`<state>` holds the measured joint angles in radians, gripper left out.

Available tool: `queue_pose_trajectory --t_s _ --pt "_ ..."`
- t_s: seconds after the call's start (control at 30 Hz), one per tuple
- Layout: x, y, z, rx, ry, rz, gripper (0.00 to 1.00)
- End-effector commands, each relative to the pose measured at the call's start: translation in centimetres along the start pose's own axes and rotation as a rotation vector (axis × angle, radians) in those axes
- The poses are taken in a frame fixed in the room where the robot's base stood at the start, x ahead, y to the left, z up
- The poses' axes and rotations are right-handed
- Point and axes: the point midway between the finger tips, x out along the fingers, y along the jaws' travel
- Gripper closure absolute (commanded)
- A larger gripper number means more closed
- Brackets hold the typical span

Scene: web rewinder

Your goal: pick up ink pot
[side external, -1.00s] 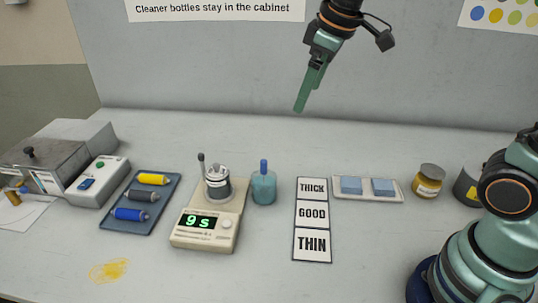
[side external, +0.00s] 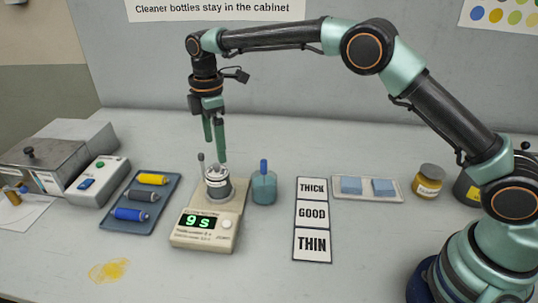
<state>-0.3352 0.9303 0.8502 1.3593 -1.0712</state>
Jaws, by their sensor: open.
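A small grey metal pot (side external: 217,183), which I take to be the ink pot, stands upright on a beige device (side external: 205,230) whose green display reads 9 s. A thin rod (side external: 202,168) stands at its left. My gripper (side external: 215,151) points down just above the pot, with its two green fingers apart and nothing between them. The fingertips look close to the pot's top; I cannot tell if they touch it. A teal glass jar (side external: 264,188) with a blue handle stands right of the device.
A blue tray (side external: 135,222) with several coloured tubes lies left of the device. THICK, GOOD and THIN cards (side external: 313,215) lie to the right. Beyond are a tray with blue blocks (side external: 395,197), a lidded jar (side external: 428,183) and a dark can (side external: 463,190). The front middle table is clear.

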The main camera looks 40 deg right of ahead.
Motion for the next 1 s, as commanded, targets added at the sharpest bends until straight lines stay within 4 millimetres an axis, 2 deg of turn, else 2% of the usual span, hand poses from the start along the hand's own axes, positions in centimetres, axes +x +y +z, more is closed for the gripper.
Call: queue_pose_trajectory --t_s 0.4,0.67,0.9,1.0 --pt "6.0 0.0 -0.1 -0.007 -0.003 -0.005 0.00" --pt "7.8 0.1 0.0 -0.006 -0.002 -0.003 0.00" --pt "11.2 0.2 0.3 -0.006 -0.002 -0.004 0.00" --pt "12.0 0.2 0.2 -0.006 -0.002 -0.003 0.00"
